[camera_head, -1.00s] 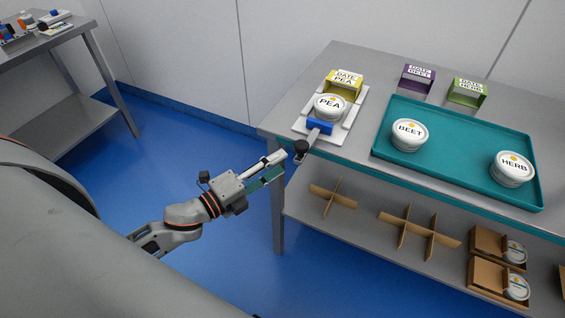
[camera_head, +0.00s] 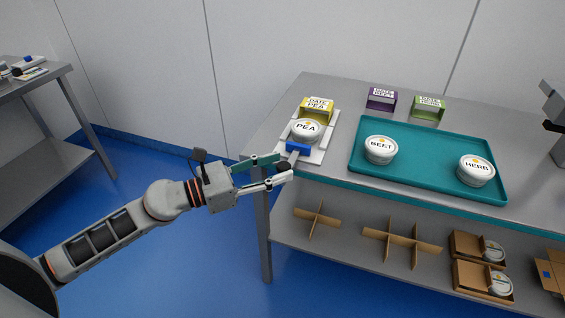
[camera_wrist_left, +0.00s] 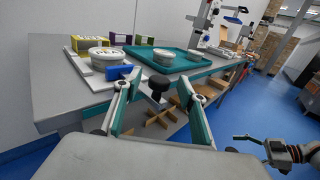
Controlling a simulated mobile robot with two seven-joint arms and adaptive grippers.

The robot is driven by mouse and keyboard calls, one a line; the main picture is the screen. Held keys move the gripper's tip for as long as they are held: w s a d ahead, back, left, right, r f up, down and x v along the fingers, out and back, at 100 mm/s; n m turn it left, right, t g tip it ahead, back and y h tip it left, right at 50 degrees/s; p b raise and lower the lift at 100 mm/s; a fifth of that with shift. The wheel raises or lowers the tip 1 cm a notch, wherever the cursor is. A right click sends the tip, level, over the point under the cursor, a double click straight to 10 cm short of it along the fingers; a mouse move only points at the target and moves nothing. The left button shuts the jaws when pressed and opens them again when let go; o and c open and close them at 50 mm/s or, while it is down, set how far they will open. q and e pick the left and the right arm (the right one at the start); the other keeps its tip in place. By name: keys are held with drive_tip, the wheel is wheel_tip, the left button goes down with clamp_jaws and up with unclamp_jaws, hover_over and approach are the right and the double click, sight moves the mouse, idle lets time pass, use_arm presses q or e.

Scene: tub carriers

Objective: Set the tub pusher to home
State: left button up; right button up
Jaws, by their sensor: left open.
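The tub pusher has a blue head (camera_head: 298,147) on a grey rod and a black knob (camera_head: 283,166) at the table's front edge. Its head sits close against the front of the PEA tub (camera_head: 305,130), on a white carrier (camera_head: 325,132) before the yellow PEA gate (camera_head: 317,108). My left gripper (camera_head: 284,168) is open, its fingers on either side of the knob in the head view. In the left wrist view the knob (camera_wrist_left: 158,86) shows between and beyond the spread fingers; contact cannot be told. My right gripper (camera_wrist_left: 245,144) shows small at lower right, its jaws unclear.
A teal tray (camera_head: 420,185) holds the BEET tub (camera_head: 381,149) and HERB tub (camera_head: 475,170). A purple gate (camera_head: 381,98) and green gate (camera_head: 428,107) stand behind it. Cardboard dividers and boxes (camera_head: 470,280) are on the lower shelf. Blue floor is open left of the table.

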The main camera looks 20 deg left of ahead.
use_arm(q)
drive_tip(key=shift+w+d+r, duration=0.2)
drive_tip(key=shift+w+d, duration=0.25)
drive_tip(key=shift+w, duration=0.05)
drive_tip(key=shift+w+d+f+p, duration=0.2)
drive_tip(key=shift+w+d+p, duration=0.15)
drive_tip(key=shift+d, duration=0.1)
use_arm(e)
drive_tip(key=shift+s+a, duration=0.15)
drive_tip(key=shift+s, duration=0.3)
